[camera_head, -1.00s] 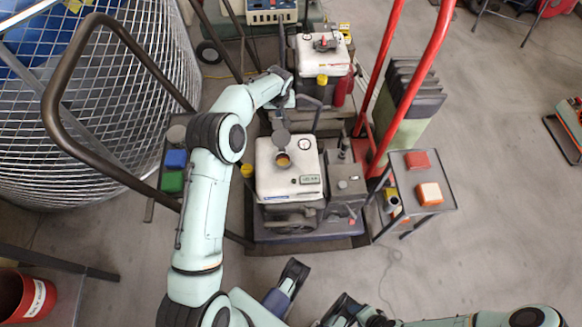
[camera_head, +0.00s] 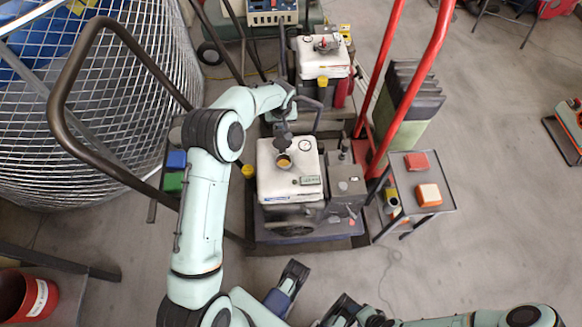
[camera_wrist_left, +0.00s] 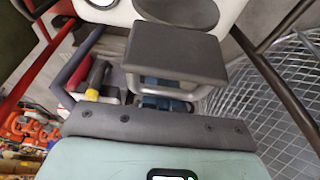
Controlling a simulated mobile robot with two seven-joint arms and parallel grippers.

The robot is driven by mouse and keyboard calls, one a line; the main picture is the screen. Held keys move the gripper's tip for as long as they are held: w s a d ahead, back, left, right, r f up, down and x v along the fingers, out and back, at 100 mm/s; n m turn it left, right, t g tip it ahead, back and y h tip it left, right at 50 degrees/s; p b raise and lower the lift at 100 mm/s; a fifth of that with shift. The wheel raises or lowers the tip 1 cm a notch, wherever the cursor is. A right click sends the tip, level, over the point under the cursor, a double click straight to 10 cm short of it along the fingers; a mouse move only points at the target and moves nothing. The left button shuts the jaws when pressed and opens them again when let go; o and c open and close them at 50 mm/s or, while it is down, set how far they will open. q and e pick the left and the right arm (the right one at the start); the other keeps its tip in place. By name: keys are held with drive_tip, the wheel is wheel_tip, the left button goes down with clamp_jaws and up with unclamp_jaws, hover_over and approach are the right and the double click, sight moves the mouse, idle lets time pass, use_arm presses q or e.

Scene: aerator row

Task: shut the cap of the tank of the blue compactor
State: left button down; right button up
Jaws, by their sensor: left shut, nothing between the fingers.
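The blue compactor is the nearer machine, with a blue-grey base (camera_head: 325,234) and a white tank (camera_head: 290,185). Its round filler opening (camera_head: 283,162) shows brownish inside and is uncovered. The dark round cap (camera_head: 281,141) stands open at the far side of the opening. My left gripper (camera_head: 284,124) is shut and empty, just behind and above the cap; I cannot tell whether it touches. In the left wrist view, the closed fingers (camera_wrist_left: 175,62) point toward the dark cap (camera_wrist_left: 180,11), with the white tank (camera_wrist_left: 105,10) behind.
A second white-tanked machine (camera_head: 322,62) stands behind. A red handle (camera_head: 420,75) rises at the right, beside a small table (camera_head: 420,203) with red and orange boxes. A dark tubular handle (camera_head: 80,150) and wire cage (camera_head: 120,120) are at the left. The floor on the right is mostly clear.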

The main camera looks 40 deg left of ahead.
use_arm(q)
drive_tip(key=shift+s+d+r+p, duration=0.3)
drive_tip(key=shift+s+d+r, duration=0.15)
drive_tip(key=shift+s+r, duration=0.1)
drive_tip(key=shift+s+d+r, duration=0.4)
drive_tip(key=shift+s+d, duration=0.35)
drive_tip(key=shift+s, duration=0.1)
drive_tip(key=shift+s+d, duration=0.1)
drive_tip(key=shift+s, duration=0.05)
drive_tip(key=shift+s+d+r+b, duration=0.2)
drive_tip(key=shift+s+d+r, duration=0.1)
drive_tip(key=shift+s+d, duration=0.75)
drive_tip(key=shift+s+d+r+b, duration=0.25)
drive_tip(key=shift+s+d, duration=0.55)
drive_tip(key=shift+s, duration=0.3)
drive_tip(key=shift+s+d+f+b, duration=0.3)
drive_tip(key=shift+s+d+b, duration=0.25)
drive_tip(key=shift+s, duration=0.1)
drive_tip(key=shift+s+d+f+b, duration=0.3)
drive_tip(key=shift+s+d+b, duration=0.2)
drive_tip(key=shift+s, duration=0.1)
drive_tip(key=shift+s+d+f+b, duration=0.3)
drive_tip(key=shift+s+d+b, duration=0.25)
drive_tip(key=shift+s, duration=0.1)
